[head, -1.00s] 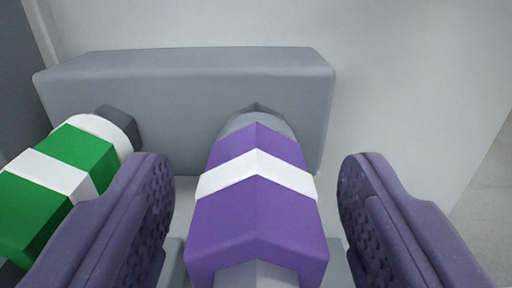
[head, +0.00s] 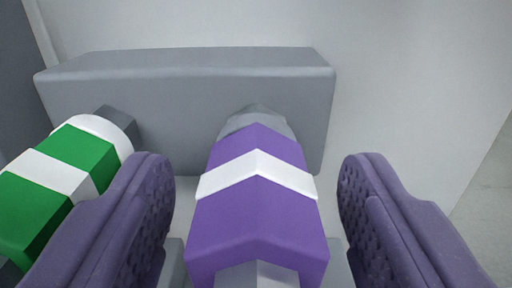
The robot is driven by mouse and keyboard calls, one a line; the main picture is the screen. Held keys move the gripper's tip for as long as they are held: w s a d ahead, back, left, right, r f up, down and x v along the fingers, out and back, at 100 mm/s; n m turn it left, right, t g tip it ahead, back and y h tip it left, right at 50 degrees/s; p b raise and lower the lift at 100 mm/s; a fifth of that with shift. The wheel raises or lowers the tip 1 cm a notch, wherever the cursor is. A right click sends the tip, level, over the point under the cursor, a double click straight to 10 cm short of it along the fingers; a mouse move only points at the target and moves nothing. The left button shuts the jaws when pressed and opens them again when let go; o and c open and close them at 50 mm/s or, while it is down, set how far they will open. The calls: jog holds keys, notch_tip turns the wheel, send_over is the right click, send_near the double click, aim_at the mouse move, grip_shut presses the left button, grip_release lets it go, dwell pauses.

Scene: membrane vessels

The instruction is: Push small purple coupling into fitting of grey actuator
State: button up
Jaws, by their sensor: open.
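The purple coupling (head: 255,225), with a white band across it, lies in line with a grey fitting (head: 257,118) on the grey actuator block (head: 180,85). Its far end meets the fitting; how deep it sits cannot be told. A grey piece shows at its near end. My gripper (head: 256,185) is open, with one purple textured finger on each side of the coupling. A gap shows between each finger and the coupling.
A green coupling (head: 88,150) with white bands stands to the left, joined to a dark fitting (head: 118,122) on the same block. My left finger is close to it. A pale wall (head: 420,80) rises behind and to the right.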

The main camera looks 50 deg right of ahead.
grip_shut()
jog(key=v, duration=0.6)
jog(key=shift+b, duration=0.3)
dwell(0.9)
